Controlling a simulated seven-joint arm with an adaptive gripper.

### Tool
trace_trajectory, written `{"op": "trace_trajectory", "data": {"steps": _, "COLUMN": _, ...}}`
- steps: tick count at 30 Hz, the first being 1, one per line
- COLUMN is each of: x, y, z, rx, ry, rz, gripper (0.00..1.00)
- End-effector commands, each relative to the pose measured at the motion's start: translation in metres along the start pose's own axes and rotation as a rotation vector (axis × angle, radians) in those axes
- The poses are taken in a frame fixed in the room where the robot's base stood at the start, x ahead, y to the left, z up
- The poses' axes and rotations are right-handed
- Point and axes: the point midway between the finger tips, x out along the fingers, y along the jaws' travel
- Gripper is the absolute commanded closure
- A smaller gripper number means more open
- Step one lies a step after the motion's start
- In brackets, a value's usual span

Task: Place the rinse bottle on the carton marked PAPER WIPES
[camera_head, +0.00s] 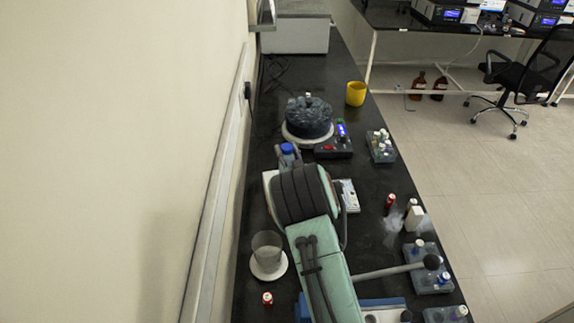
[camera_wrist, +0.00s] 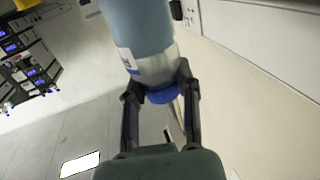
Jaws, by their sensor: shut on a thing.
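A bottle with a blue cap (camera_wrist: 163,96) is between the two fingers of my gripper (camera_wrist: 156,78) in the wrist view. Its body is pale blue and clear with a white label that I cannot read, so I take it as the rinse bottle by its place only. In the head view its blue cap (camera_head: 287,149) shows just beyond my arm, and my gripper (camera_head: 288,160) is mostly hidden behind the arm. My gripper is shut on the bottle. I can read no PAPER WIPES marking in either view, and the carton cannot be made out.
The black bench (camera_head: 345,80) runs away from me along a wall on the left. A round device (camera_head: 308,120), a yellow cup (camera_head: 356,93), a glass beaker (camera_head: 267,250) and several small bottle racks (camera_head: 381,148) stand on it. A white object (camera_head: 348,195) is partly hidden by my arm.

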Motion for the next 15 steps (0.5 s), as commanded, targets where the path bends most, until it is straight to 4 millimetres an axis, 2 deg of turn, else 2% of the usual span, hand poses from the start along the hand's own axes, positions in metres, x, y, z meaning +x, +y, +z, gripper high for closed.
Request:
{"op": "trace_trajectory", "data": {"steps": 1, "x": 0.0, "y": 0.0, "z": -0.011, "rx": 0.0, "ry": 0.004, "rz": 0.001, "gripper": 1.0}}
{"op": "trace_trajectory", "data": {"steps": 3, "x": 0.0, "y": 0.001, "z": -0.021, "rx": 0.001, "ry": 0.003, "rz": 0.002, "gripper": 1.0}}
{"op": "trace_trajectory", "data": {"steps": 6, "x": -0.005, "y": -0.003, "z": -0.028, "rx": 0.004, "ry": -0.001, "rz": -0.009, "gripper": 1.0}}
{"op": "trace_trajectory", "data": {"steps": 10, "x": -0.036, "y": -0.012, "z": -0.023, "rx": 0.003, "ry": -0.004, "rz": -0.02, "gripper": 1.0}}
{"op": "trace_trajectory", "data": {"steps": 15, "x": -0.083, "y": -0.024, "z": -0.04, "rx": 0.003, "ry": -0.001, "rz": -0.006, "gripper": 1.0}}
